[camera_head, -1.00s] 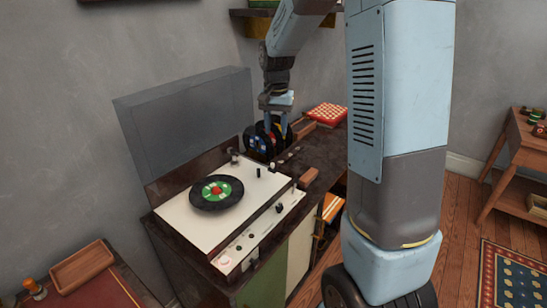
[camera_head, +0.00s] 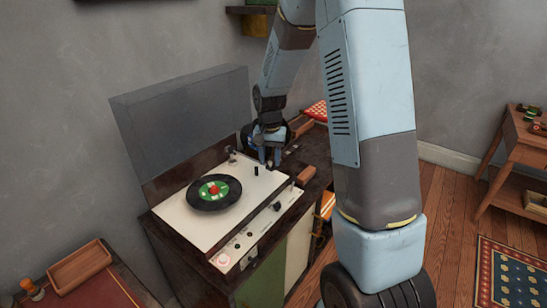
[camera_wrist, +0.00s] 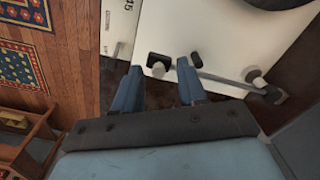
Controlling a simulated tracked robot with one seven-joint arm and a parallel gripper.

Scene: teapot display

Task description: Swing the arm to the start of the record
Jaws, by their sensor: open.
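The record player (camera_head: 255,200) has a cream deck with a black record (camera_head: 205,204) on it, with a green and white label and a red centre. The tonearm (camera_wrist: 215,76) shows in the wrist view as a thin grey bar with a dark head at its left end and a pivot and weight at its right end. My gripper (camera_head: 268,160) is over the deck's back right edge in the head view. In the wrist view my gripper (camera_wrist: 158,75) is open, and the tonearm's head end appears between its fingertips. I cannot tell whether they touch.
The player's grey lid (camera_head: 185,115) stands raised behind the deck. A wooden block (camera_head: 306,176) and a red checked box (camera_head: 317,111) are on the cabinet to the right. A wooden tray (camera_head: 80,267) is at the lower left.

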